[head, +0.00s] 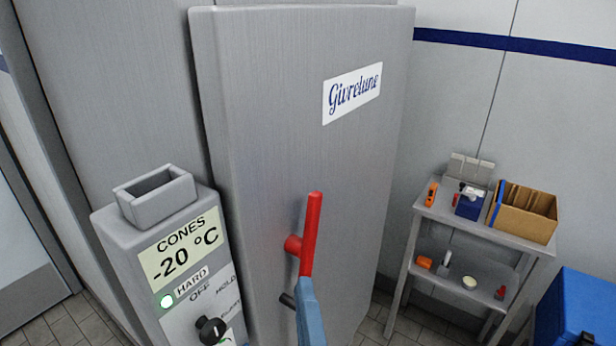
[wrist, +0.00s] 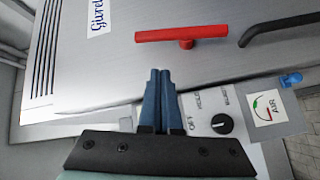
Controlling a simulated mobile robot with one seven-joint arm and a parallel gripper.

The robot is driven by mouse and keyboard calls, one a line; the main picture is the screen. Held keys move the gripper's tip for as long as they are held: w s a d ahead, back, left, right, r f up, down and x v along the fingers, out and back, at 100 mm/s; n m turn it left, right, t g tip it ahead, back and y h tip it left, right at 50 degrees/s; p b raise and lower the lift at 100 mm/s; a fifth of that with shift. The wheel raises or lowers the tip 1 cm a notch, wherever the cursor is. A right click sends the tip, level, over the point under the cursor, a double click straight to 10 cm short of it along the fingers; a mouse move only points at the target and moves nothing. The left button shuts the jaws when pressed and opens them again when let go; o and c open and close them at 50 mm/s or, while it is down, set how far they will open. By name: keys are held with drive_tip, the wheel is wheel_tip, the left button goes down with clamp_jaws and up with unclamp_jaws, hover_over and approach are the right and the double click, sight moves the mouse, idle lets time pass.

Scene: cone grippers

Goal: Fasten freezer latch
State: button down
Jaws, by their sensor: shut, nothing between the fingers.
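The grey freezer door (head: 285,110) bears a "Givrelune" label. A red bar handle (head: 310,235) on a red stub stands upright on it. In the wrist view the red bar (wrist: 180,33) lies across the top, beside a black bar (wrist: 280,28). The black part (head: 288,300) shows only partly in the head view. My gripper (head: 304,284) has blue fingers, shut and empty, and appears just below the red bar. In the wrist view the shut fingertips (wrist: 160,72) overlap the door, visibly apart from the red bar. I cannot tell whether the door is fully closed.
A control box (head: 165,240) with a "CONES -20 °C" sign, green lamp and black knob (head: 212,330) stands left of the door. A shelf rack (head: 470,232) with a cardboard box (head: 525,215) and a blue case (head: 580,305) are at the right.

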drive_tip(key=r+n+p, duration=0.1)
drive_tip(key=p, duration=0.1)
drive_tip(key=s+r+n+g+p, duration=0.1)
drive_tip(key=r+p, duration=0.1)
drive_tip(key=p, duration=0.1)
drive_tip(key=s+r+p, duration=0.1)
drive_tip(key=p, duration=0.2)
drive_tip(key=shift+s+r+n+g, duration=0.15)
drive_tip(key=shift+r+n+g, duration=0.15)
drive_tip(key=shift+r+n, duration=0.1)
drive_tip(key=shift+a+f, duration=0.1)
drive_tip(key=shift+f, duration=0.05)
drive_tip(key=b, duration=0.2)
approach(309, 223)
drive_tip(key=w+a+r, duration=0.2)
drive_tip(key=w+a, duration=0.1)
drive_tip(key=a, duration=0.1)
drive_tip(key=shift+w+d+f+p, duration=0.25)
drive_tip(key=shift+w+d+p, duration=0.25)
drive_tip(key=shift+w, duration=0.4)
drive_tip(key=shift+w+d+f+p, duration=0.3)
drive_tip(key=shift+w+d, duration=0.4)
drive_tip(key=shift+w, duration=0.25)
drive_tip(key=shift+w, duration=0.1)
